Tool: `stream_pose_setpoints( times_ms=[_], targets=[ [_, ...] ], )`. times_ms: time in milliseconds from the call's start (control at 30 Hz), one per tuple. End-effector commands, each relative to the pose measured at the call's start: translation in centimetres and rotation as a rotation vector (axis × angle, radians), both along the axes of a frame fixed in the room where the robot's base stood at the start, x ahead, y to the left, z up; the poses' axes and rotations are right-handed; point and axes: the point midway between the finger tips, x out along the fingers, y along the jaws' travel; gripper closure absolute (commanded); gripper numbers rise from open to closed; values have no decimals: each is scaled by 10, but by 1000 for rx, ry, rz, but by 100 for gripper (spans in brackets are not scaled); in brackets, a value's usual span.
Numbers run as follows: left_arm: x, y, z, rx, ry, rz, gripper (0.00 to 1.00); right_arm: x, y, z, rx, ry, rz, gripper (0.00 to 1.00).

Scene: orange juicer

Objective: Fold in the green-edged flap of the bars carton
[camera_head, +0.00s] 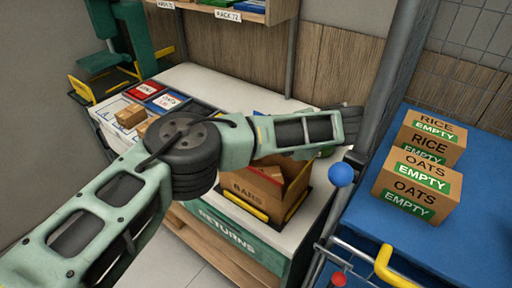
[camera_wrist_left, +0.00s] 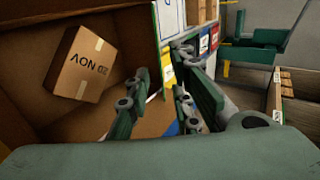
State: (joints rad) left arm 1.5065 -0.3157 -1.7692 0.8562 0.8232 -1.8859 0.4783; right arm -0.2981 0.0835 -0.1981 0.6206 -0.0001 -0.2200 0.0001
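The open bars carton (camera_head: 296,188) stands on the white counter, partly covered by my left arm. In the left wrist view its brown inside wall (camera_wrist_left: 40,50) fills the left side, and a small box marked "20 NOV" (camera_wrist_left: 86,65) lies inside. My left gripper (camera_head: 350,122) reaches across above the carton to its far right side. In the left wrist view its two green fingers (camera_wrist_left: 165,82) are spread apart with a gap between them. I cannot clearly make out the green-edged flap; a small green patch (camera_head: 327,151) shows below the gripper. My right gripper is out of view.
A blue-topped cart (camera_head: 480,190) at right carries cartons marked EMPTY (camera_head: 417,185). A grey post (camera_head: 385,85) stands close right of my gripper. A blue ball (camera_head: 341,174) and a yellow-gripped handle (camera_head: 392,268) stand before the cart. Small boxes (camera_head: 130,116) and trays are at left.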

Motion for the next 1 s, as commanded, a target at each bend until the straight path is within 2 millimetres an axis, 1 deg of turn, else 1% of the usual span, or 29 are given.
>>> stream_pose_setpoints(
  times_ms=[33,67,233,333,500,700,1000],
  targets=[
    [0,1,-4,1,-2,2,79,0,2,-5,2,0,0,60],
    [1,1,-4,1,-2,2,79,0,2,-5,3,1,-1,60],
    [5,7,-8,3,-2,4,79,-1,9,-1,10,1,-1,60],
    [11,17,-15,3,-1,4,79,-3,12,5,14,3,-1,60],
    [25,36,-31,4,0,5,79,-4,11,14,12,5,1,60],
    [35,49,-46,3,-1,2,79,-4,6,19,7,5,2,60],
    [38,52,-50,1,-1,1,79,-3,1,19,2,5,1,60]
  ],
)
